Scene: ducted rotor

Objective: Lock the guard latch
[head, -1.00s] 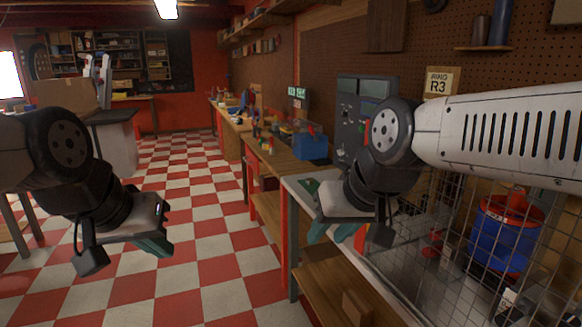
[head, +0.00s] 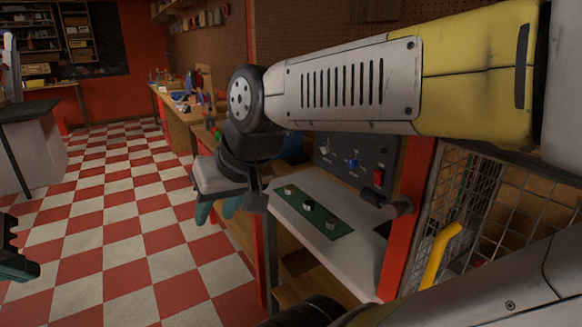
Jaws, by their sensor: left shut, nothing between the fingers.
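A wire mesh guard (head: 478,190) stands at the right behind a red post (head: 409,220). A yellow handle (head: 437,256) rises in front of the mesh. A dark grey part with a knob-like end (head: 399,208) sits against the red post; it may be the latch, but I cannot tell whether it is locked. My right gripper (head: 218,210) hangs left of the bench with its teal fingers apart and empty, well away from the guard. My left gripper (head: 22,268) is shut and empty, cut off by the left edge of the picture.
A white bench (head: 340,268) holds a green strip (head: 322,220) with small blocks. A grey control panel (head: 340,152) with knobs and a red switch (head: 378,177) stands behind it. My arm links cover much of the right side. The checkered floor (head: 120,240) at left is clear.

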